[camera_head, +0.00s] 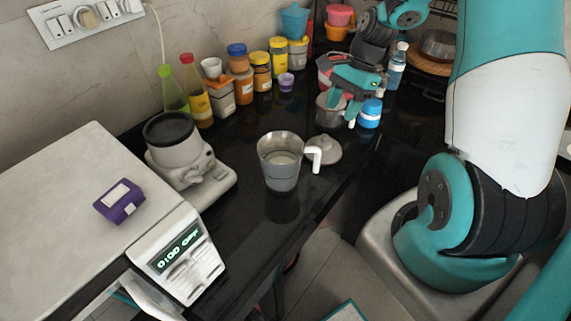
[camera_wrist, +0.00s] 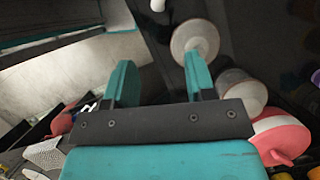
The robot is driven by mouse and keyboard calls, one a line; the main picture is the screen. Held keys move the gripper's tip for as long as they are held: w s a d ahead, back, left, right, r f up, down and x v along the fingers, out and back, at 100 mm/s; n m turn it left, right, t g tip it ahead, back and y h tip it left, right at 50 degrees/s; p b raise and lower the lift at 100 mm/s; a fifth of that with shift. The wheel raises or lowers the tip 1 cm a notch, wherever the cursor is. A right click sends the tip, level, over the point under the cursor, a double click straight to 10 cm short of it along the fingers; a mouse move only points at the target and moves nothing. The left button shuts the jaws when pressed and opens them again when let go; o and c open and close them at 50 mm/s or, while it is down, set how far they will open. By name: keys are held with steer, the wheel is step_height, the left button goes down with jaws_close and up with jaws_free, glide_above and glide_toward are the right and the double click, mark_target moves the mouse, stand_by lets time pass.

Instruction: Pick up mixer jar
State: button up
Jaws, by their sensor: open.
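The mixer jar (camera_head: 283,176) is a steel cup with a white handle on its right side, upright on the black counter in the head view. A pale round lid (camera_head: 324,150) lies beside its handle; it seems to be the round disc in the wrist view (camera_wrist: 195,40). A small white piece at the wrist view's top edge may be the jar's handle. My gripper (camera_head: 345,108) is open and empty, behind and right of the jar, apart from it. In the wrist view my gripper's teal fingers (camera_wrist: 160,78) stand spread with nothing between them.
A smaller metal jar (camera_head: 329,116) and a blue-capped container (camera_head: 370,114) stand close by my gripper. The mixer base (camera_head: 184,158) is left of the jar. Bottles and spice jars line the wall. The counter in front of the jar is clear.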

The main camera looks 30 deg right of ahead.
mark_target(318, 157)
steer(key=shift+p+x, duration=2.35)
steer(key=shift+x, duration=5.2)
steer(key=shift+a, duration=0.1)
jaws_close()
